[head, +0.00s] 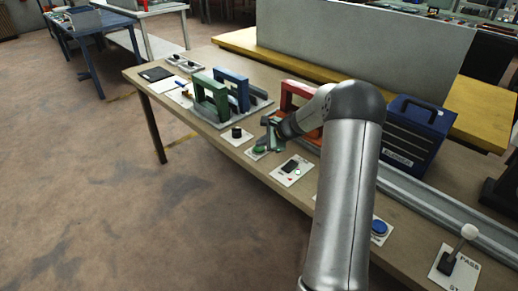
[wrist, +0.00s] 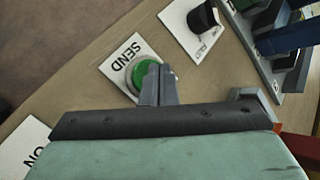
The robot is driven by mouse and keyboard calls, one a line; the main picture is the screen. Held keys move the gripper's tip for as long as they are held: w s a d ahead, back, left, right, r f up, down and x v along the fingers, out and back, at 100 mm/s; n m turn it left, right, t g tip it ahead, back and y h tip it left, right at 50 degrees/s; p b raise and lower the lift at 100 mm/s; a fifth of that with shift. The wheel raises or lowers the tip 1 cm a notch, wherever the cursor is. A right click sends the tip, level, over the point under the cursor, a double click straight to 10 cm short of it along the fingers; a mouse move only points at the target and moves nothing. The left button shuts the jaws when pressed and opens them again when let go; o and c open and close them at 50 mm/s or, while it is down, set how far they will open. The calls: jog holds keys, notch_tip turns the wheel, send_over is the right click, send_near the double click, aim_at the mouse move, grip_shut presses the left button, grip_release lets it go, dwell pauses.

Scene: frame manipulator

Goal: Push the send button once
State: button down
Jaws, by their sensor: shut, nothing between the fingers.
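The send button is a green round button (wrist: 146,72) in a grey ring on a white plate (wrist: 120,60) marked SEND, seen in the wrist view. In the head view the green button (head: 259,149) shows small near the front edge of the table. My gripper (wrist: 154,76) is shut and empty, its fingertips over the right part of the button and hiding some of it. In the head view my gripper (head: 266,143) is right at the button. I cannot tell whether the fingertips touch it or whether it is pressed in.
A black knob (head: 236,132) on a white plate stands left of the button. A white plate with a black switch (head: 290,167) lies to the right. Green (head: 211,97), blue and red (head: 290,94) frames stand behind. A blue button (head: 379,227) and a lever (head: 455,250) are further right.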

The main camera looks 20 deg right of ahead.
aim_at(262, 149)
jog(key=shift+f+b, duration=0.35)
jog(key=shift+f, duration=0.05)
dwell(0.5)
jog(key=shift+r+p, duration=0.55)
jog(key=shift+r, duration=0.35)
jog(key=shift+r+p, duration=1.65)
jog(key=shift+r, duration=0.85)
